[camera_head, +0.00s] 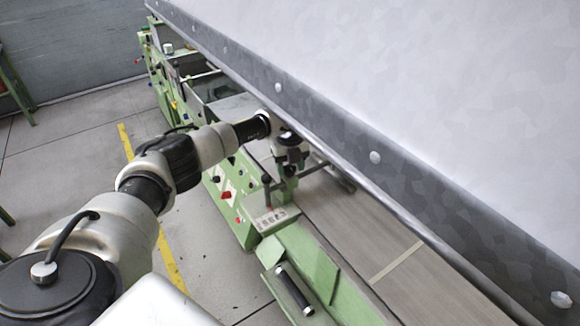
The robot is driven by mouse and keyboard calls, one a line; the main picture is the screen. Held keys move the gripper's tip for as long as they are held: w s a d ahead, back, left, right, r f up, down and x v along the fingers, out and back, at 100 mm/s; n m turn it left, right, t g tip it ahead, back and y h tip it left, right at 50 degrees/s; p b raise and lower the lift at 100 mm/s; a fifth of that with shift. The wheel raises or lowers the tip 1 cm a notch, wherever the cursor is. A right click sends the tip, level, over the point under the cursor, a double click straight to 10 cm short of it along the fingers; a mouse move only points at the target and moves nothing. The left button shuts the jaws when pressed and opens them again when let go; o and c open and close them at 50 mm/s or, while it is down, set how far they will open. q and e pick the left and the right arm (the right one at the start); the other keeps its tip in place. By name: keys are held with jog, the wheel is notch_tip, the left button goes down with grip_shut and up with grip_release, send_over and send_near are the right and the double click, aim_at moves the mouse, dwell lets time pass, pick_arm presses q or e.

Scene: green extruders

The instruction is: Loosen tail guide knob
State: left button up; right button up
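My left arm reaches in from the lower left, over the green machine (318,262). My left gripper (289,168) is small and dark at the end of the arm, under the edge of a large pale panel. It is over the machine near a small dark knob-like part (267,180) on a post. I cannot tell whether this part is the tail guide knob, or whether the gripper touches anything. The finger gap is too small to make out. My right gripper is not in view.
The large pale panel (430,80) with a grey bolted edge covers the upper right. A grey conveyor belt (350,215) runs below it. A black handle (294,288) is on the machine's near side. Red buttons (227,195) are on its side. Open floor (75,165) with a yellow line lies left.

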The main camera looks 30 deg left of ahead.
aim_at(290, 169)
pick_arm(q)
jog(key=shift+o, duration=1.1)
jog(key=shift+f, duration=0.1)
notch_tip(290, 169, up, 11)
jog(key=b, duration=0.3)
jog(key=shift+f, duration=0.15)
